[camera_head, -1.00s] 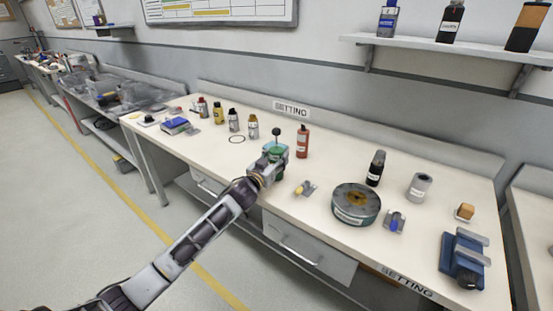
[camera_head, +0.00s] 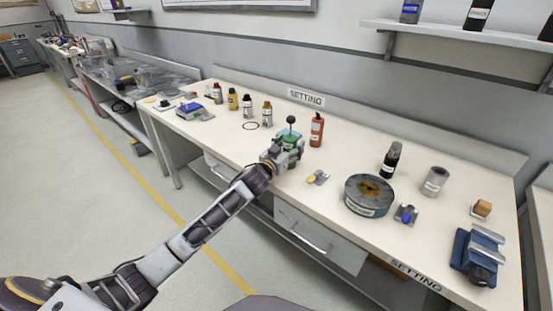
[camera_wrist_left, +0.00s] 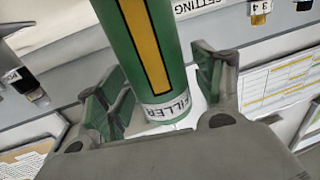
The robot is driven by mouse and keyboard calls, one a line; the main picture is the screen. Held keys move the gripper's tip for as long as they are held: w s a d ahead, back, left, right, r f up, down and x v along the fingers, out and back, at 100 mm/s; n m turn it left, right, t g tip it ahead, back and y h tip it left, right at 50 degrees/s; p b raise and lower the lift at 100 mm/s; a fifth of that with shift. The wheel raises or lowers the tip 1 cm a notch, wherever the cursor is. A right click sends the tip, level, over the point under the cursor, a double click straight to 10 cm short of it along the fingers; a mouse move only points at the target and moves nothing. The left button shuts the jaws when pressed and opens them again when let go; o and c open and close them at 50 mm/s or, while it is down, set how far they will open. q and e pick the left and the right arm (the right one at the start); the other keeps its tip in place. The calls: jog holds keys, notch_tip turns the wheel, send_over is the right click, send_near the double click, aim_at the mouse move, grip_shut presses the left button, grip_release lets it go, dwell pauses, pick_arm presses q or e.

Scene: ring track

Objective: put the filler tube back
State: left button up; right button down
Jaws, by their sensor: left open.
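The green filler tube (camera_head: 290,137) stands on the bench at my left gripper, a dark ball on a thin stem above it. In the left wrist view the tube (camera_wrist_left: 150,45) shows a yellow stripe and a white label reading FILLER near its end. My left gripper (camera_head: 287,152) is open around the tube. In the wrist view its two fingers (camera_wrist_left: 165,92) stand on either side, with gaps beside the tube. The gripper hides the lower part of the tube in the head view, so I cannot tell what it rests on. My right gripper is not in view.
A red bottle (camera_head: 317,130) stands just right of the tube. Several small bottles stand left.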

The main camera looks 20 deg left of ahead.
aim_at(286, 149)
pick_arm(q)
jog(key=shift+s, duration=0.3)
jog(key=shift+s+a, duration=0.25)
jog(key=shift+s, duration=0.7)
jog(key=shift+s+a, duration=0.2)
jog(key=shift+s, duration=0.7)
jog(key=shift+s+a, duration=0.2)
jog(key=shift+s, duration=0.75)
jog(key=shift+s+a+p, duration=0.15)
jog(key=shift+s+p, duration=0.2)
jog(key=shift+s, duration=0.6)
jog(key=shift+s+a, duration=0.1)
jog(key=shift+s, duration=0.5)
jog(key=shift+s+a, duration=0.2)
jog(key=shift+s, duration=0.9)
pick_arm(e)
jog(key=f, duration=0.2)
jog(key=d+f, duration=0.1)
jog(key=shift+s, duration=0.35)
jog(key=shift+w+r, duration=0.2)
